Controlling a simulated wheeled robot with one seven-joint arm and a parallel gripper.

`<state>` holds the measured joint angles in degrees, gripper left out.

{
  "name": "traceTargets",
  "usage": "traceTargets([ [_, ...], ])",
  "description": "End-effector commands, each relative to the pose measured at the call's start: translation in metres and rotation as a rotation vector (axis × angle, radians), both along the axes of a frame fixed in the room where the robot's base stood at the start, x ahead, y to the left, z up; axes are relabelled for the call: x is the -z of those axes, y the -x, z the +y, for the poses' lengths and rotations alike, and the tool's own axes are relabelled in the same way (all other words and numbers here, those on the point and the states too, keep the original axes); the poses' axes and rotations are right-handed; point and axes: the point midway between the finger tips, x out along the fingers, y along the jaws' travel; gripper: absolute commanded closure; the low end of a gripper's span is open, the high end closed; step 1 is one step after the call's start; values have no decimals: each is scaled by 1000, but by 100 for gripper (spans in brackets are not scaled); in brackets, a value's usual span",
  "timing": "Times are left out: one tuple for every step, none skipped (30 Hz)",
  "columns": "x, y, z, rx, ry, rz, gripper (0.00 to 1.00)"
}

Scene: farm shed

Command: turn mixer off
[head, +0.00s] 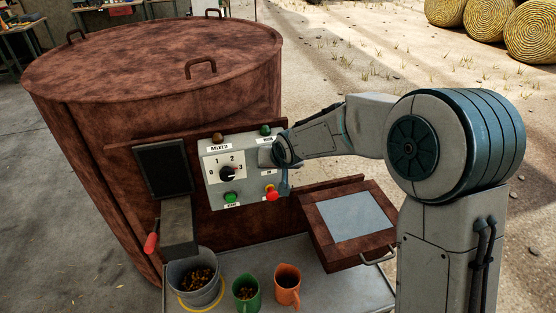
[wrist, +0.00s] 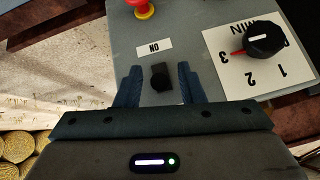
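The mixer is a large rusty-brown drum (head: 150,60) with a grey control panel (head: 212,190) on its front. The panel's MIXER dial (head: 228,172) is a black knob on a white plate marked 0 to 3; in the wrist view the dial (wrist: 265,40) has its red pointer at 3. A small black switch (wrist: 160,77) sits by a white ON label, upside down in the wrist view. My gripper (wrist: 158,84) is open, its fingers on either side of the switch with gaps showing. In the head view my gripper (head: 272,155) is at the panel's right side and hides the switch.
A red stop button (head: 271,193) on yellow is below my gripper; a green button (head: 231,197) is to its left. A bucket (head: 195,283), a green mug (head: 246,294) and an orange mug (head: 287,286) stand below. A hatch (head: 350,217) is at right.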

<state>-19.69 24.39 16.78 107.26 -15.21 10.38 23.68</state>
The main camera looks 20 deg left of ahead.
Motion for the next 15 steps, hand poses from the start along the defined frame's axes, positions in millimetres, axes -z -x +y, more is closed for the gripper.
traceTargets([
  [-4, 2, -3, 2, -1, -2, 65],
  [-7, 4, -4, 1, -1, -3, 65],
  [-12, 7, -7, 1, -1, -4, 65],
  [-15, 9, -9, 1, -1, -4, 65],
  [-19, 12, -10, 1, -1, -5, 65],
  [-25, 15, -14, 2, 0, -4, 65],
  [-29, 18, -16, 1, -1, -5, 65],
  [-34, 21, -18, 2, -2, -4, 65],
  [-39, 25, -21, 0, 1, -5, 65],
  [-44, 27, -23, 2, -1, -5, 65],
  [-49, 30, -26, 3, -1, -5, 65],
  [-54, 34, -29, 2, 0, -3, 65],
  [-59, 37, -31, 1, 0, -4, 65],
  [-63, 40, -33, 1, 0, -4, 65],
  [-69, 43, -36, 3, 1, -4, 65],
])
